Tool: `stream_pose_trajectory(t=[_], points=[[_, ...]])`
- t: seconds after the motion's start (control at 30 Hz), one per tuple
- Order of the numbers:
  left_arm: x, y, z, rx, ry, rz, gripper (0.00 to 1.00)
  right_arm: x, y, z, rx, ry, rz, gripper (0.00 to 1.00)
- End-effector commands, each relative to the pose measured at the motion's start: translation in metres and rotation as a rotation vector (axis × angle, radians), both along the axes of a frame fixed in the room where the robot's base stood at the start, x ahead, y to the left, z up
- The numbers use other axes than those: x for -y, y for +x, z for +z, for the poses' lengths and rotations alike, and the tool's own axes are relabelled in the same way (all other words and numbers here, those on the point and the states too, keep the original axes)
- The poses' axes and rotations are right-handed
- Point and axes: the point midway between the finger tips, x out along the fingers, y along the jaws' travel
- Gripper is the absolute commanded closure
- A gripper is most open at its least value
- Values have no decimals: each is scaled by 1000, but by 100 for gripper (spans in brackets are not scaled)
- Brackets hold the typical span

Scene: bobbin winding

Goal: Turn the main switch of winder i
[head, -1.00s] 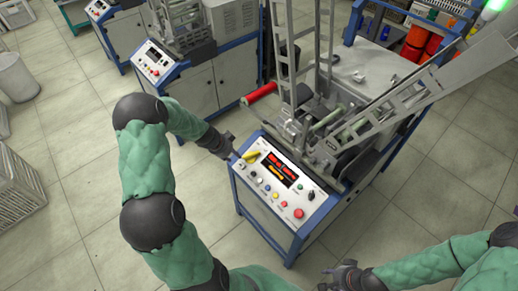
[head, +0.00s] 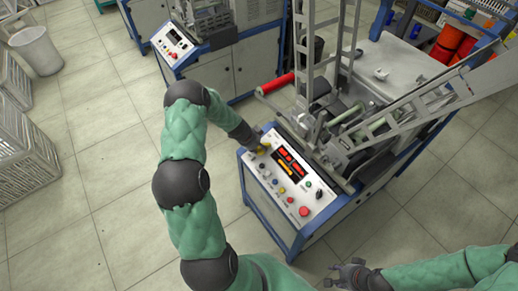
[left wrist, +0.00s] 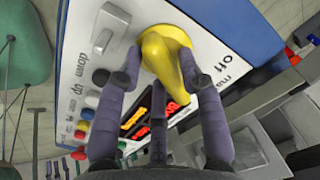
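The yellow main switch (left wrist: 165,50) sits on the white control panel (left wrist: 105,55) of the nearest winder, beside the printed words "off" and "ma…". In the head view the yellow switch (head: 265,149) is partly hidden by my left gripper (head: 260,146). My right gripper (head: 345,272) looks open and empty, low in the head view, away from the panel.
The panel also holds a lit red display (head: 288,164), a red mushroom button (head: 304,211) and several small coloured buttons. A red spool (head: 276,85) sticks out behind the panel. Another winder (head: 185,50) stands behind. The floor at the left is clear beside grey crates (head: 30,120).

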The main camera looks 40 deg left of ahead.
Motion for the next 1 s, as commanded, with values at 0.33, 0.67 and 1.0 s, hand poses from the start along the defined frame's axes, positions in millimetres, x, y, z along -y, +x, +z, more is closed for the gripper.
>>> stream_pose_trajectory(t=[0.33, 0.67, 1.0], points=[[1, 4, -8, 1, 1, 1, 62, 0, 0, -1, 0, 0, 0, 60], [1, 4, -8, 1, 1, 0, 100, 0, 0, -1, 0, 0, 0, 60], [1, 4, -9, -7, -21, 49, 100, 0, 0, -6, 0, 0, 0, 60]])
